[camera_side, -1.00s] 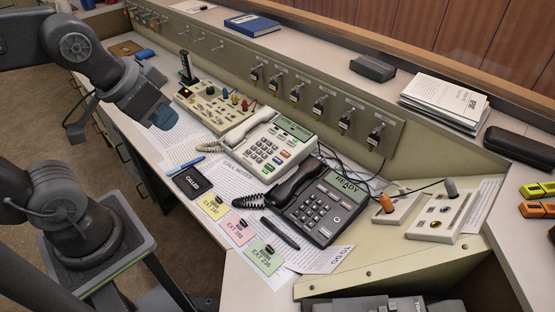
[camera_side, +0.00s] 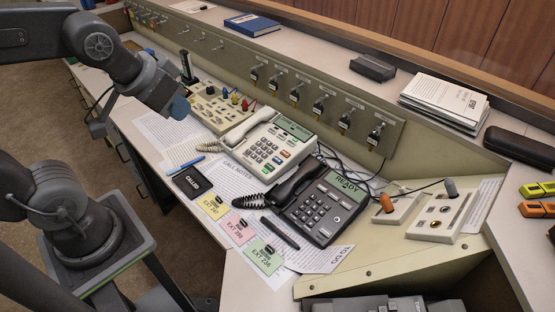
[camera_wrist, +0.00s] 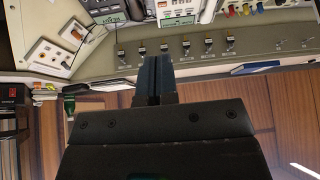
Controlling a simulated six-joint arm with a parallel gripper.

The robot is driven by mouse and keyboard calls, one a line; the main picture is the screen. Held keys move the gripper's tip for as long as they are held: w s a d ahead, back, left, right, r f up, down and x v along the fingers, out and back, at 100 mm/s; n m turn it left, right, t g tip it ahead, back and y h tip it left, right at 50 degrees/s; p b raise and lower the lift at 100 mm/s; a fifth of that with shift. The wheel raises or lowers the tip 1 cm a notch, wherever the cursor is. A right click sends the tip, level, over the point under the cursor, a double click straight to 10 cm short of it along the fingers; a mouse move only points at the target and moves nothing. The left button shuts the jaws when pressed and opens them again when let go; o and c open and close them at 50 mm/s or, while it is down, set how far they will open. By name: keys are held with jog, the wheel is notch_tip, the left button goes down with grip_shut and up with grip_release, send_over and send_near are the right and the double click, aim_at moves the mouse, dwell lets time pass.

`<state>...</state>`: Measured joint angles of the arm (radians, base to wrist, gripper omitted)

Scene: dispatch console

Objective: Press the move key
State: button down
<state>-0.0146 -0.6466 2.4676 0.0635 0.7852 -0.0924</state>
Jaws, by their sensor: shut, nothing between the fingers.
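A dark desk phone (camera_side: 318,210) with a green display reading READY and a keypad sits at the middle of the desk. A cream phone (camera_side: 268,147) with a green display and several coloured keys stands behind it to the left. I cannot read a "move" label on any key in either view. My gripper (camera_side: 181,108) is shut and empty, held above the desk left of the cream phone and apart from both phones. In the wrist view my shut fingers (camera_wrist: 156,62) point up the picture, and the cream phone (camera_wrist: 180,20) is partly cut off at the top edge.
A cream switch box (camera_side: 212,108) with coloured knobs stands near my gripper. A panel of key switches (camera_side: 320,100) runs behind the phones. Cables lie right of the dark phone beside cream jack plates (camera_side: 440,212). Coloured notes (camera_side: 237,228) and a black pen lie in front.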

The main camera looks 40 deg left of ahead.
jog(key=w+a+f+n+t+y, duration=0.1)
jog(key=w+a+f+n, duration=0.15)
jog(key=w, duration=0.65)
jog(key=n+t+h, duration=0.2)
jog(key=t+h, duration=0.1)
jog(key=h, duration=0.2)
send_over(274, 160)
jog(key=s, duration=0.1)
notch_tip(274, 160, down, 17)
jog(key=shift+s, duration=0.15)
jog(key=shift+f, duration=0.1)
jog(key=shift+w+f, duration=0.2)
jog(key=shift+f, duration=1.2)
jog(key=shift+w+f, duration=0.25)
jog(key=shift+f, duration=1.2)
jog(key=shift+w+f, duration=0.2)
jog(key=shift+f, duration=1.2)
jog(key=shift+f, duration=0.15)
jog(key=shift+w+f, duration=0.1)
jog(key=shift+f, duration=0.15)
